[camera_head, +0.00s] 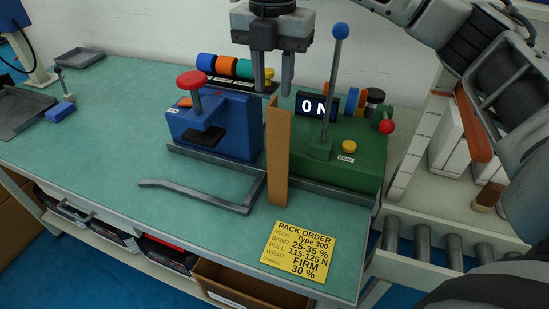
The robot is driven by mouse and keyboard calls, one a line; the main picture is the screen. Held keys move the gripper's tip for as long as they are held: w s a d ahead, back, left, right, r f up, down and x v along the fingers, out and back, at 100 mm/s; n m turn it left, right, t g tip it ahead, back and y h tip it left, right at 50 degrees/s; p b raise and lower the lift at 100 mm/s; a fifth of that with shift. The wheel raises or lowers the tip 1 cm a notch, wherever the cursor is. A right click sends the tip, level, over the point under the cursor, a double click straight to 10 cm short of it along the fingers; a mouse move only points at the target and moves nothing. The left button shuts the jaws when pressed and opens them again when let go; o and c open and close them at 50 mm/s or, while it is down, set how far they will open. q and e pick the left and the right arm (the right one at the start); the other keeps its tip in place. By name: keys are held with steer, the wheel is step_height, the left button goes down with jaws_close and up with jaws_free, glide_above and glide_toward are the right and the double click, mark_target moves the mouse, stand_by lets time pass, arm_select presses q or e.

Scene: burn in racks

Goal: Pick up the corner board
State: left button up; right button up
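The corner board (278,155) is a tall brown strip. It stands upright near the table's front edge, between a blue device (225,130) and a green device (350,155). My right gripper (273,93) points down just above the board's top end. Its two fingers are apart with nothing visible gripped between them. The fingertips are near the board's top edge; I cannot tell whether they touch it. My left gripper is not in view.
A grey bent bar (200,193) and a yellow pack order card (300,249) lie at the front. A roller conveyor (440,245) is at right. The table's left part is mostly clear.

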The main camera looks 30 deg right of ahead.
mark_target(272, 117)
steer(key=shift+f+p, duration=0.6)
steer(key=shift+f, duration=3.35)
jaws_close()
